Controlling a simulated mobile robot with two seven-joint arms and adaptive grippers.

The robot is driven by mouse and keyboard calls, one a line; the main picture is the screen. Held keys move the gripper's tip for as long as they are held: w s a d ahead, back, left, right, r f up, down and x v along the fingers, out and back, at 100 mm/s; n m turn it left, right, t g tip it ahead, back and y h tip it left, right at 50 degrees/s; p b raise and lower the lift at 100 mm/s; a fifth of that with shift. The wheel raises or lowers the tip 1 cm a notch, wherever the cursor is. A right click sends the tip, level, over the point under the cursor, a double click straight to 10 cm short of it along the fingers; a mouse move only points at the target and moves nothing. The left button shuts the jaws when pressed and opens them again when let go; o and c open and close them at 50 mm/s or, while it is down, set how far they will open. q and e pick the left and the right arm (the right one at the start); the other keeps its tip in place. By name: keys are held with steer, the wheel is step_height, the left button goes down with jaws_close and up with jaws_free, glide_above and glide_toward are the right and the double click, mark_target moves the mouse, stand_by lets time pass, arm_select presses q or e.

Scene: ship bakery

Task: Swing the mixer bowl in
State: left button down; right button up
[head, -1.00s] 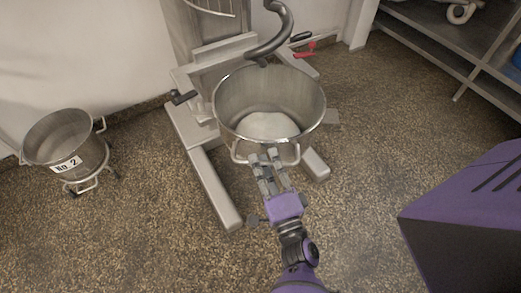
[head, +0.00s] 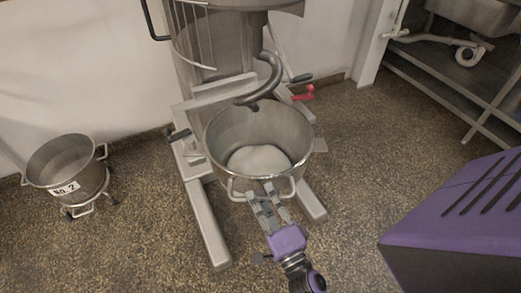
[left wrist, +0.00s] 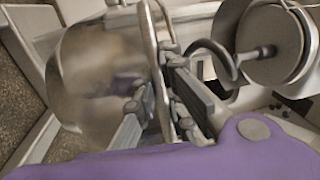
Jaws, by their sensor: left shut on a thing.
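The steel mixer bowl (head: 219,150) stands at the mixer, with pale dough (head: 259,159) in its bottom. The mixer (head: 218,92) has a curved dough hook (head: 270,78) above the bowl's back part. My left gripper (head: 264,192) is at the bowl's near side, shut on its front handle (head: 290,189). In the left wrist view, the fingers (left wrist: 160,100) lie on both sides of a thin metal bar, with the bowl (left wrist: 95,75) to the left. The exact contact is partly hidden by the fingers. My right gripper is out of view.
A second bowl marked No 2 (head: 78,168) stands on a wheeled dolly at the left. Two mixer legs (head: 207,228) reach forward on the floor. Steel shelving (head: 450,85) stands at the right back. Floor between is clear.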

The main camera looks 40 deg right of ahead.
arm_select(q)
steer(key=shift+d+f, duration=0.15)
stand_by(0.4)
steer(key=c, duration=1.8)
jaws_free()
